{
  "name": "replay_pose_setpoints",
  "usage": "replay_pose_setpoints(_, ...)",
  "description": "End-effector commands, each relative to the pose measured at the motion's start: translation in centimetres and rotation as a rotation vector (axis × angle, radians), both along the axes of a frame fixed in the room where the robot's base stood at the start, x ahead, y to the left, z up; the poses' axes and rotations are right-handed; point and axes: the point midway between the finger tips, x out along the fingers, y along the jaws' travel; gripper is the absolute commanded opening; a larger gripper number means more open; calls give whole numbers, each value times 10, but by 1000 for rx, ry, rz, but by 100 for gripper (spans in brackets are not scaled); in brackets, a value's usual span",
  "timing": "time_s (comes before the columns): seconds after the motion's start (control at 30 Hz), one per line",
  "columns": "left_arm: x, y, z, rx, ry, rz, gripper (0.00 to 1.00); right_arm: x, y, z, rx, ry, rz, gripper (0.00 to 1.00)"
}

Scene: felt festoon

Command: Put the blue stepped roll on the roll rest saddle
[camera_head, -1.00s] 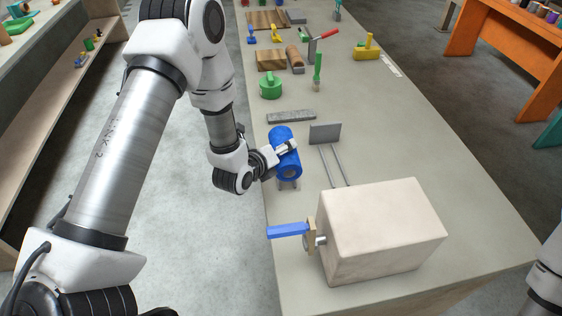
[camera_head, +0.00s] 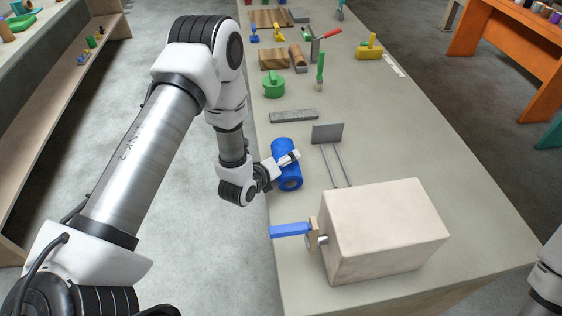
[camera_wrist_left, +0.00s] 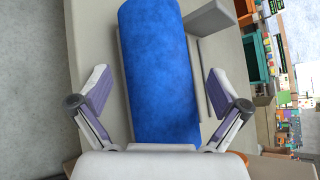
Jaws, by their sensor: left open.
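The blue stepped roll (camera_head: 283,148) lies lengthwise near the left edge of the grey table in the head view. In the left wrist view the roll (camera_wrist_left: 158,70) fills the middle, between the two fingers. My left gripper (camera_head: 281,162) is open around the roll, with a gap on each side in the wrist view. The roll rest saddle is not visible now; the roll covers the spot where small grey supports showed. I cannot tell whether the roll touches it. My right gripper is out of view; only part of that arm shows at the right edge.
A large pale block (camera_head: 385,230) with a blue-handled crank (camera_head: 291,230) stands in front. A grey upright plate (camera_head: 328,133) with two rods is just right of the roll. A grey bar (camera_head: 294,116) and a green round piece (camera_head: 273,87) lie behind.

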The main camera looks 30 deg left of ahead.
Motion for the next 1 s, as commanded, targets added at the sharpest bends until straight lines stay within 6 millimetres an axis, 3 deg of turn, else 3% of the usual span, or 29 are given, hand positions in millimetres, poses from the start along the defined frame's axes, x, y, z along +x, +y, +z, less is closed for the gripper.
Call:
replay_pose_setpoints(0.17, -7, 1, 6, -1, 1, 1, 99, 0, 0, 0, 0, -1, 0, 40)
replay_pose_setpoints(0.5, -82, 5, 42, -5, 1, 3, 99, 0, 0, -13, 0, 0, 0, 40)
replay_pose_setpoints(0.7, -106, 7, 56, -1, 0, 0, 99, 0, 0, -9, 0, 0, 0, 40)
replay_pose_setpoints(0.87, -109, 5, 53, -24, 15, 9, 99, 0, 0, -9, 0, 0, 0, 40)
replay_pose_setpoints(1.0, -122, -2, 26, -213, 137, 101, 99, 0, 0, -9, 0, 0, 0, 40)
